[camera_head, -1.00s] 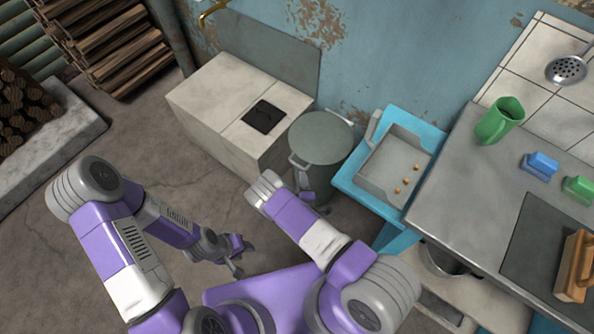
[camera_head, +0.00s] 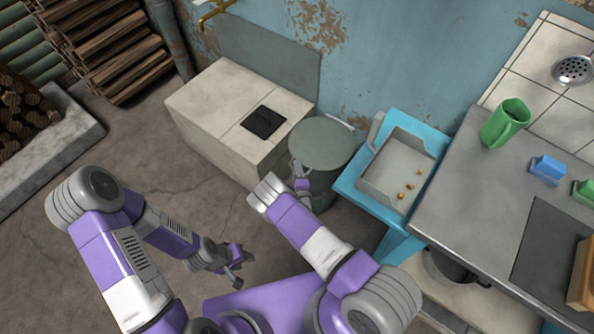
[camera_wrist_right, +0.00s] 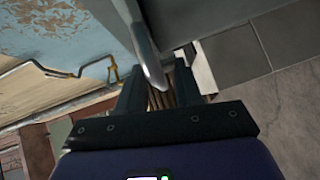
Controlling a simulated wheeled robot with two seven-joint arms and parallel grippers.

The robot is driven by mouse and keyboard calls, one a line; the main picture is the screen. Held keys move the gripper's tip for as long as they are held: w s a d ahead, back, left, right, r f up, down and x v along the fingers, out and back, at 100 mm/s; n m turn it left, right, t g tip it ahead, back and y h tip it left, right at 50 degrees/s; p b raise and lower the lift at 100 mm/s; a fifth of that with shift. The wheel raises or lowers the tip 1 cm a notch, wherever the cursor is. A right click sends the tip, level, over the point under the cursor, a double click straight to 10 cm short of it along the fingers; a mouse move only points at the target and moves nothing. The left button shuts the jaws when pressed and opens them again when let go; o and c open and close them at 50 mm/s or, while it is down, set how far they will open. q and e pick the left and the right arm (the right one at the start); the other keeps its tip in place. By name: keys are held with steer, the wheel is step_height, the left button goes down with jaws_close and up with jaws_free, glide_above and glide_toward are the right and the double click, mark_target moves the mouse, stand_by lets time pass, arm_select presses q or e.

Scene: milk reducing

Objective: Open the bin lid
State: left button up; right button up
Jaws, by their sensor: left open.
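The bin is a grey-green round can (camera_head: 325,182) by the wall, with its flat lid (camera_head: 321,146) lying down on top. My right gripper (camera_head: 301,184) is at the bin's near left side, mostly hidden behind my own wrist. In the right wrist view its two dark fingers (camera_wrist_right: 157,82) stand apart, with a curved grey bar (camera_wrist_right: 150,62), apparently the lid's handle, between them. A gap seems to show beside the bar; firm contact is not visible. My left gripper (camera_head: 236,264) is open and empty over the floor, well away from the bin.
A whitewashed stove block (camera_head: 215,105) stands left of the bin. A blue stand (camera_head: 350,188) with a grey tray (camera_head: 372,188) is close on its right. The counter (camera_head: 465,195) is further right.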

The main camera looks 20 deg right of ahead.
jaws_close()
